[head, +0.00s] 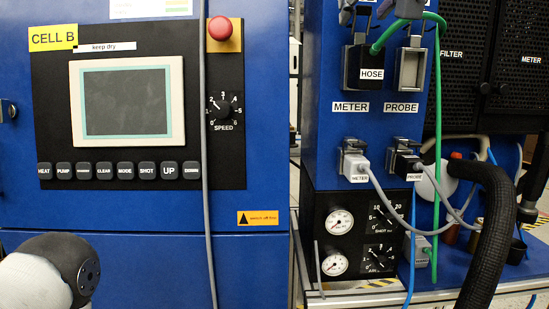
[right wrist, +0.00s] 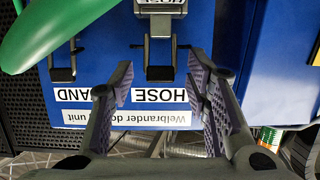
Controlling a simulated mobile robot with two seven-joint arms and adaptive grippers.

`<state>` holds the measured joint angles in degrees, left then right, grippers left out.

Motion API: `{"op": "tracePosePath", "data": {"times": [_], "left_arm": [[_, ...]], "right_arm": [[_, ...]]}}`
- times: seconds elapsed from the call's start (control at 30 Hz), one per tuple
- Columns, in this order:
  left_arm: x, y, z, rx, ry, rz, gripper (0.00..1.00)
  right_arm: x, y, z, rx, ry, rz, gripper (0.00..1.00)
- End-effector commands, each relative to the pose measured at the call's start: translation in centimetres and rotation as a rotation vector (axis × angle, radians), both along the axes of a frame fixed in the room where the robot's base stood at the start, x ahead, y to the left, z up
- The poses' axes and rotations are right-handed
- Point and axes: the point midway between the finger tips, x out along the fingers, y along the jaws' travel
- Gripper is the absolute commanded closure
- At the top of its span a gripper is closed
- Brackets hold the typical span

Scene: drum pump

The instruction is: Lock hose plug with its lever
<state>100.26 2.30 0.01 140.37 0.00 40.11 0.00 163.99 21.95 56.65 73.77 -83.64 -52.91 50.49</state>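The black hose plug (head: 371,65), labelled HOSE, sits at a socket high on the blue panel in the head view. A green hose leaves it and bends right and down. In the upside-down right wrist view, the plug (right wrist: 160,8) is at the top edge. Its metal lever (right wrist: 160,73) with a dark crossbar stands out below it in the picture. My right gripper (right wrist: 162,88) is open, its ridged fingers apart on either side of the lever, with nothing visibly gripped. In the head view, only the fingertips (head: 377,8) show at the top edge. My left gripper is out of view.
An empty metal-framed socket (head: 411,69) is close beside the hose plug. The green hose (head: 437,140) hangs near it. Below are the METER plug (head: 354,168) and PROBE plug (head: 405,165) with cables. A thick black hose (head: 487,230) curves at right.

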Motion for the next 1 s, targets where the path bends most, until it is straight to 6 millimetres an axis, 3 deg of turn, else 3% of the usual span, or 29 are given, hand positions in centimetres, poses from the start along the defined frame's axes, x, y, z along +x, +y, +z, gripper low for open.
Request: {"op": "tracePosePath", "data": {"times": [0.03, 0.1, 0.13, 0.3, 0.57, 0.8, 1.0], "left_arm": [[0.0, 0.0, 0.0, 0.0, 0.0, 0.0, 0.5], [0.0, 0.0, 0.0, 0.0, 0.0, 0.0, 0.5], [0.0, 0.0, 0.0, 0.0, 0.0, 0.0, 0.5], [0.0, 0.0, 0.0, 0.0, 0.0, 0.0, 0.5], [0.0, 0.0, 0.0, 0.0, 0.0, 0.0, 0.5], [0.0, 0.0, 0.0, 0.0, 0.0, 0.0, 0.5], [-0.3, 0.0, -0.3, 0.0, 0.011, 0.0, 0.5]], "right_arm": [[0.0, 0.0, 0.0, 0.0, 0.0, 0.0, 0.71], [0.0, 0.0, 0.0, 0.0, 0.0, 0.0, 0.86], [0.0, 0.0, 0.0, 0.0, 0.0, 0.0, 0.87], [-0.1, 0.0, 0.0, -0.002, -0.009, -0.001, 0.86], [-0.8, -0.1, -0.7, 0.002, -0.187, -0.001, 0.86], [-0.8, -0.1, -0.7, 0.007, -0.198, 0.0, 0.86], [-1.0, -0.1, -1.7, 0.008, -0.299, 0.0, 0.86]]}}
